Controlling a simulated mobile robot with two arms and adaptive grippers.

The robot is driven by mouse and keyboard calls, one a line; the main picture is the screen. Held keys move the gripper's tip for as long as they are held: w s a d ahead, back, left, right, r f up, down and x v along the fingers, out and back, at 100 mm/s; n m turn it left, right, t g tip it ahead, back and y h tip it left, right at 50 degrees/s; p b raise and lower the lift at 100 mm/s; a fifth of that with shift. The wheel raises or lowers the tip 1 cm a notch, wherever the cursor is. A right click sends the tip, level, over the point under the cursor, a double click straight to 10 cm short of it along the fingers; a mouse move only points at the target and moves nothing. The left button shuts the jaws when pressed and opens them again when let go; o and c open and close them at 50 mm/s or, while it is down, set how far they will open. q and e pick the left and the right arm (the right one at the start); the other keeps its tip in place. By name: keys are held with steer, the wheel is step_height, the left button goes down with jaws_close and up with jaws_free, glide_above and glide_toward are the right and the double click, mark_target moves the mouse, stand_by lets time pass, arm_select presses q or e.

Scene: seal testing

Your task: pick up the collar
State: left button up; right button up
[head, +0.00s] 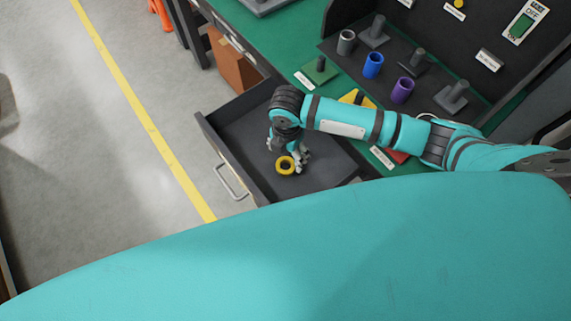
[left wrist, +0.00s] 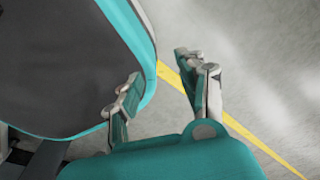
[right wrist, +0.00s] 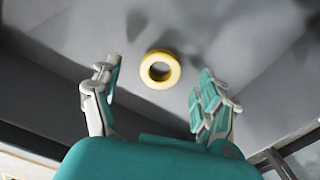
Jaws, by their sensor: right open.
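The collar is a yellow ring (head: 285,165) lying in the open grey drawer (head: 235,127). In the right wrist view the yellow ring (right wrist: 160,54) lies flat on the drawer floor, ahead of and between the two fingers. My right gripper (head: 290,157) is inside the drawer area, right by the ring in the head view. It is open and empty in the right wrist view (right wrist: 155,90), with the ring beyond its fingertips. My left gripper (left wrist: 160,75) is open and empty over the bare floor. It does not show in the head view.
The green workbench (head: 262,38) stands above the drawer. It carries a grey cylinder (head: 346,42), a blue cylinder (head: 373,65), a purple cylinder (head: 402,90) and several posts. The drawer walls surround my right gripper. A yellow line (head: 140,108) crosses open floor to the left.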

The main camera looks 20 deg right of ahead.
mark_target(287, 165)
steer(key=f, duration=0.3)
steer(key=shift+s+f, duration=0.25)
steer(key=shift+f, duration=0.35)
arm_select(q)
steer(key=s, duration=0.2)
steer(key=shift+s+a+f+g, duration=0.1)
steer(key=shift+s+f+g, duration=0.05)
steer(key=shift+s+g, duration=0.2)
arm_select(e)
steer(key=shift+c, duration=0.4)
steer(key=c, duration=0.7)
arm_select(q)
steer(key=shift+w, duration=0.55)
arm_select(e)
steer(key=c, duration=0.8)
steer(key=shift+o, duration=0.2)
steer(key=shift+w+r, duration=0.1)
